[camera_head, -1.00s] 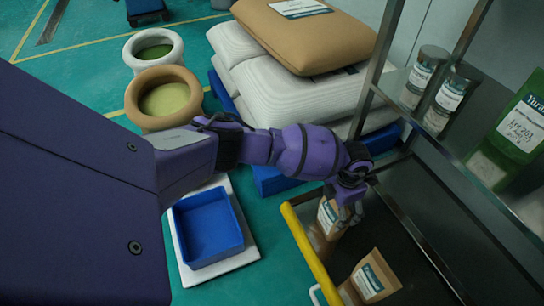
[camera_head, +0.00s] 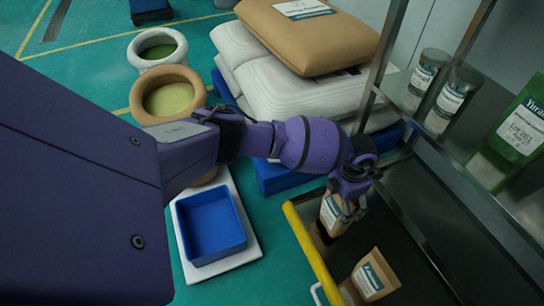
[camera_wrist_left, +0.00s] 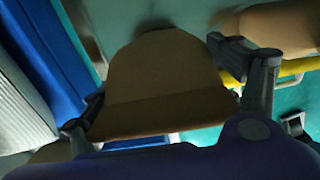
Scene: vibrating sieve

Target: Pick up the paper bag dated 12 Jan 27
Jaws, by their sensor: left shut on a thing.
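My left gripper (camera_head: 345,208) is shut on a brown paper bag (camera_head: 330,217) with a white and teal label, over the left end of the dark shelf. In the left wrist view the bag (camera_wrist_left: 165,85) fills the space between the two fingers (camera_wrist_left: 170,118), its plain brown side showing. A second brown paper bag (camera_head: 369,278) with a similar label stands on the shelf nearer me, apart from the gripper. The dates on both labels are too small to read. My right gripper is not in view.
The dark shelf (camera_head: 420,270) has a yellow rail (camera_head: 310,255) at its left edge and metal posts (camera_head: 385,60). Labelled jars (camera_head: 450,98) and a green pouch (camera_head: 515,130) stand on the upper shelf.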

